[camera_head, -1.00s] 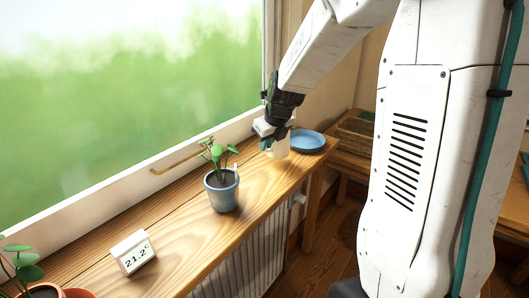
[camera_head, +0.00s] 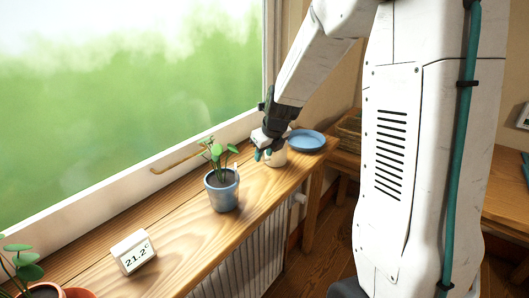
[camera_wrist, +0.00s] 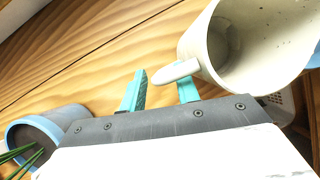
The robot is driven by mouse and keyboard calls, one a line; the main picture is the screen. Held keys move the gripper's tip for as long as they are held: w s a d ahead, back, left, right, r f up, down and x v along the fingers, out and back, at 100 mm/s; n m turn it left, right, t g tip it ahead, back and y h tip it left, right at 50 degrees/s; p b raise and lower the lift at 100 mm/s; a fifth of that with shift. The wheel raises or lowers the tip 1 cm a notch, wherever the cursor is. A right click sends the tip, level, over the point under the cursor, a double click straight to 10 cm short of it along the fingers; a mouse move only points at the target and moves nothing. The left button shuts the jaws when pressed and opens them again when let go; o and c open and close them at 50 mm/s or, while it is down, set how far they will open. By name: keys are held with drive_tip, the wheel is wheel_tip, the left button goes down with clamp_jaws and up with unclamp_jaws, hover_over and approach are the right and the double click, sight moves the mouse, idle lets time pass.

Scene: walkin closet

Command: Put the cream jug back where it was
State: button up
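The cream jug (camera_head: 279,157) stands, as far as I can tell, on the wooden window sill (camera_head: 185,226), in front of the blue plate. In the wrist view the jug (camera_wrist: 258,40) is large at the upper right, its speckled open mouth toward the camera. Its stubby handle (camera_wrist: 176,70) points left, toward the gap between my teal fingertips. My gripper (camera_wrist: 161,88) is open, its fingers apart and the handle just beyond or between their tips. In the head view my gripper (camera_head: 263,152) is at the jug's left side and partly hides it.
A blue-potted plant (camera_head: 221,190) stands on the sill close to the left of my gripper. A blue plate (camera_head: 306,140) lies behind the jug. A temperature display (camera_head: 132,252) stands nearer the camera. The sill between plant and display is clear.

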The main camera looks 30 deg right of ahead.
drive_tip(key=shift+r, duration=0.1)
drive_tip(key=shift+r, duration=0.35)
drive_tip(key=v, duration=1.1)
drive_tip(key=s+a+n+g, duration=0.1)
drive_tip(key=s+a+n, duration=0.3)
drive_tip(key=s+n, duration=0.5)
drive_tip(key=s+a+n+g, duration=0.1)
drive_tip(key=s+a+n, duration=0.3)
drive_tip(key=s+n, duration=0.5)
drive_tip(key=s+a+r+n+g, duration=0.1)
drive_tip(key=s+a+n, duration=0.3)
drive_tip(key=s+n, duration=0.5)
drive_tip(key=n, duration=0.7)
drive_tip(key=shift+s+a+n+g, duration=0.3)
drive_tip(key=shift+s+n+g, duration=0.1)
